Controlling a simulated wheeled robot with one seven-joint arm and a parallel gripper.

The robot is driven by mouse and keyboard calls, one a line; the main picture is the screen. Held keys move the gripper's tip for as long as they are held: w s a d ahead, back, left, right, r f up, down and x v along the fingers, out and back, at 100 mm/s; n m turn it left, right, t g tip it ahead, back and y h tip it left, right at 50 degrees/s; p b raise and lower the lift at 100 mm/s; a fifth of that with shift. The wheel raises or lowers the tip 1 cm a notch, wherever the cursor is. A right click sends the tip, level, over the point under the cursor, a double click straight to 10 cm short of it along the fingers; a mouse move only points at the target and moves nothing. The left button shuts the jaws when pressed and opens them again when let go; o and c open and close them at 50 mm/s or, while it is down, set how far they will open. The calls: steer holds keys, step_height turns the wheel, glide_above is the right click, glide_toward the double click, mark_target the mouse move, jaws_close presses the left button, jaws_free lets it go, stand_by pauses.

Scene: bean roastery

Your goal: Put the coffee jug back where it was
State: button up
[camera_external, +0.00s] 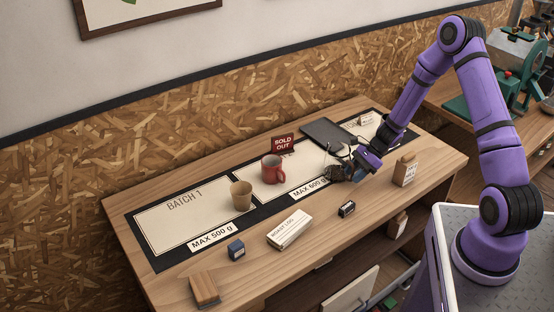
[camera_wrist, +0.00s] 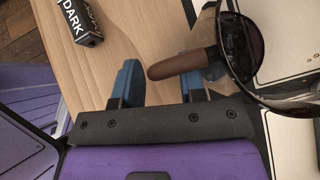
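The coffee jug (camera_external: 335,172) stands on the wooden table near the front edge of the middle mat area, by the "MAX 600 g" label. In the wrist view its dark glass body (camera_wrist: 238,45) is at the upper right, partly cut off by the frame. Its brown handle (camera_wrist: 180,65) points left. My gripper (camera_wrist: 160,75) is open, its blue fingers apart. The handle crosses the right fingertip and its end lies between the two fingertips in the picture; I see no grip on it. In the external view my gripper (camera_external: 354,160) is right beside the jug and partly hides it.
A red mug (camera_external: 273,170) and a "SOLD OUT" sign (camera_external: 283,143) stand to the left; a paper cup (camera_external: 241,196) stands on the "BATCH 1" area (camera_external: 175,222). A dark tablet (camera_external: 325,132) lies behind.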

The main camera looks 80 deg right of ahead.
steer(key=shift+r, duration=0.15)
steer(key=v, duration=1.2)
steer(key=w+a+r+n+g+h, duration=0.1)
steer(key=w+a+r+n+g, duration=0.15)
steer(key=a+r+n, duration=0.65)
steer(key=w+a+r+n+g, duration=0.25)
steer(key=a+r+n, duration=0.25)
steer(key=a+r, duration=0.75)
steer(key=s+a+r+n+t+h, duration=0.1)
steer(key=s+a+r+n+h, duration=0.1)
steer(key=s+a+r+n, duration=0.2)
steer(key=s+a+r+n+t+h, duration=0.1)
steer(key=s+a+r+n, duration=0.4)
steer(key=s+a+n, duration=0.5)
steer(key=a+n+h, duration=0.1)
steer(key=a, duration=0.3)
steer(key=shift+s+t, duration=0.3)
steer(key=shift+t, duration=0.1)
